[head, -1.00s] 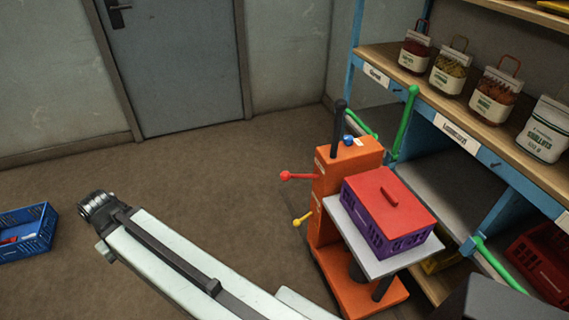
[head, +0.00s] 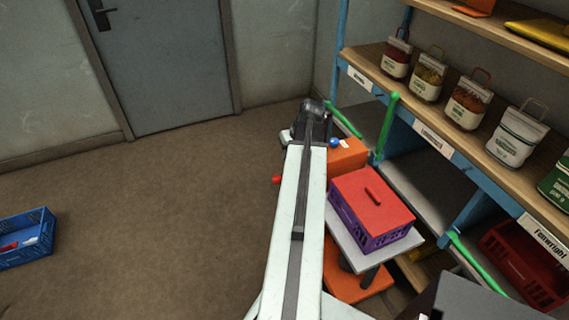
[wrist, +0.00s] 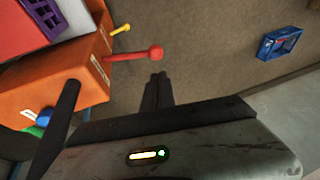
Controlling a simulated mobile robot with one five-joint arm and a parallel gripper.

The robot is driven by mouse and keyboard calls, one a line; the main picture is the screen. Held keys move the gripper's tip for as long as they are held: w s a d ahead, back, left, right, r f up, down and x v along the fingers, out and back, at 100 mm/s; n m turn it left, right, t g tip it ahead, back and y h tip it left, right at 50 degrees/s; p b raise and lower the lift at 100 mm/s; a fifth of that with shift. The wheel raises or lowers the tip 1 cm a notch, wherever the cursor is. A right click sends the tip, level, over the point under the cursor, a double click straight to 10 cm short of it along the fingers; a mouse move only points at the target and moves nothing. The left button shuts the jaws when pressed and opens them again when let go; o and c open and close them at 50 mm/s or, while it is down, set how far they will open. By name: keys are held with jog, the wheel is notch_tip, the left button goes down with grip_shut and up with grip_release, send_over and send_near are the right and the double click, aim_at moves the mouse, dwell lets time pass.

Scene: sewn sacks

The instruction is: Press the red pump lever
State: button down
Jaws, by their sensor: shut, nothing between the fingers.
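The red pump lever (wrist: 133,56) sticks out sideways from the orange pump body (wrist: 60,85) in the wrist view and ends in a red ball. In the head view only the red ball (head: 276,179) shows, just left of my arm, which hides the rest of the lever. My gripper (wrist: 158,77) is shut and empty. In the wrist view its fingertips appear just below the red ball; I cannot tell whether they touch it. In the head view the fingers are hidden behind the arm's end.
A yellow lever (wrist: 121,29) sits beside the red one. A purple crate with a red lid (head: 372,200) rests on the pump's platform. Shelves stand right. A blue crate (head: 27,236) lies on the open floor at left.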

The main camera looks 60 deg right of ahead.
jog(key=s+d, duration=0.2)
jog(key=s, duration=0.1)
jog(key=shift+d+r, duration=0.2)
jog(key=shift+r, duration=0.15)
jog(key=shift+f, duration=0.1)
jog(key=a+b+x, duration=0.1)
jog(key=b+x, duration=1.1)
jog(key=x, duration=0.1)
jog(key=shift+w+a+f, duration=0.2)
jog(key=shift+w+a, duration=0.05)
jog(key=shift+w, duration=0.05)
